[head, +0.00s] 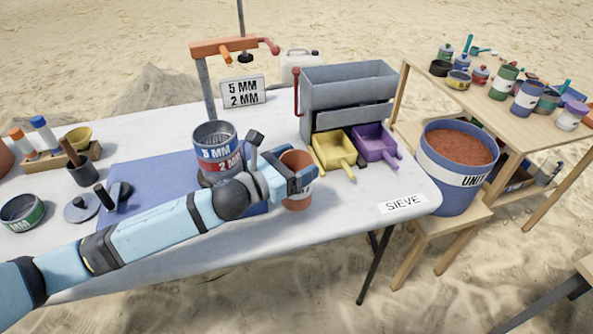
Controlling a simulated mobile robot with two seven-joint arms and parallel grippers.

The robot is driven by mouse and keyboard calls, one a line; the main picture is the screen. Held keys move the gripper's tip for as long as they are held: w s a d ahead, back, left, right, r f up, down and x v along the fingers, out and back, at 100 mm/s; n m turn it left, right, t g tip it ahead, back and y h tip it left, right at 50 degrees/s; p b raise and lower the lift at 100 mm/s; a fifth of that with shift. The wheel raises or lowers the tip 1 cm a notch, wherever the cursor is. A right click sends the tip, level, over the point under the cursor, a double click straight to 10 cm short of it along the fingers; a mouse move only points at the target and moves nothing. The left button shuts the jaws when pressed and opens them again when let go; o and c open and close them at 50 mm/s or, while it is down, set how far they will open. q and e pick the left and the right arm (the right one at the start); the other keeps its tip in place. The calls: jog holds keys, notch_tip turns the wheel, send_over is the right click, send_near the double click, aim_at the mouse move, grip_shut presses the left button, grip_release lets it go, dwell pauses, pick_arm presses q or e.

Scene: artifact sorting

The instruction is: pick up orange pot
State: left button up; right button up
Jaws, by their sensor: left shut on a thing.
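The orange pot (296,160) stands near the front of the white table, right of the blue mat, with a white label partly hidden by my gripper. My left gripper (303,181) is shut on the orange pot, its arm reaching across the table from the lower left. The fingers cover part of the pot's side and label. I cannot tell whether the pot touches the table. My right gripper does not show.
The sieve stack (215,150) stands just left of the gripper. The yellow scoop (334,149) and purple scoop (374,143) lie behind and right, under the grey sieve box (347,90). A blue bucket (453,195) of reddish soil stands at right.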

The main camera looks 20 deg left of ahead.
pick_arm(q)
notch_tip(320, 180, up, 16)
jog(key=p, duration=0.4)
jog(key=shift+f, duration=0.1)
